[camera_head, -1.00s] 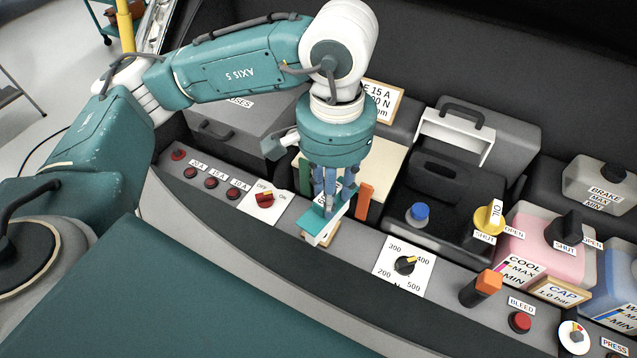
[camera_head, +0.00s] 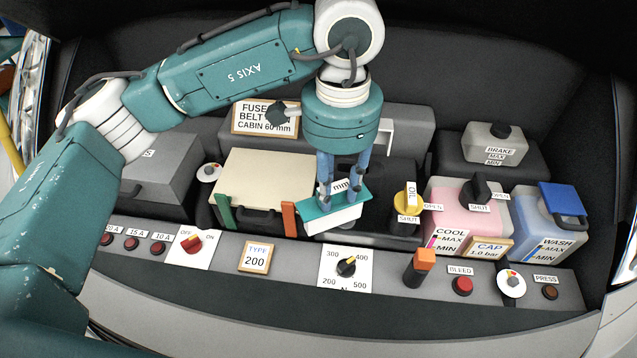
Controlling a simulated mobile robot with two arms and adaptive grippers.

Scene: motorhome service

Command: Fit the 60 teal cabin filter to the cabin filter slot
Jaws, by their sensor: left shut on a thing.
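My left gripper (camera_head: 338,198) points down and is shut on a teal-topped filter with a white body (camera_head: 333,218). A label ending in "mm" shows on the filter; its number is hidden. The filter is held roughly level, in front of the dark block (camera_head: 376,205) in the picture, right of the beige-topped box (camera_head: 262,178). Whether it touches anything beneath, I cannot tell. A sign (camera_head: 262,120) at the back reads "CABIN 60 mm", partly covered by a dark knob. I cannot clearly make out the cabin filter slot. My right gripper is not in view.
An orange post (camera_head: 289,218) and a green post (camera_head: 224,212) stand at the beige-topped box. The yellow oil cap (camera_head: 408,200) and pink coolant tank (camera_head: 455,225) are to the right. A dial (camera_head: 346,266) and an orange-topped lever (camera_head: 420,265) are on the front panel.

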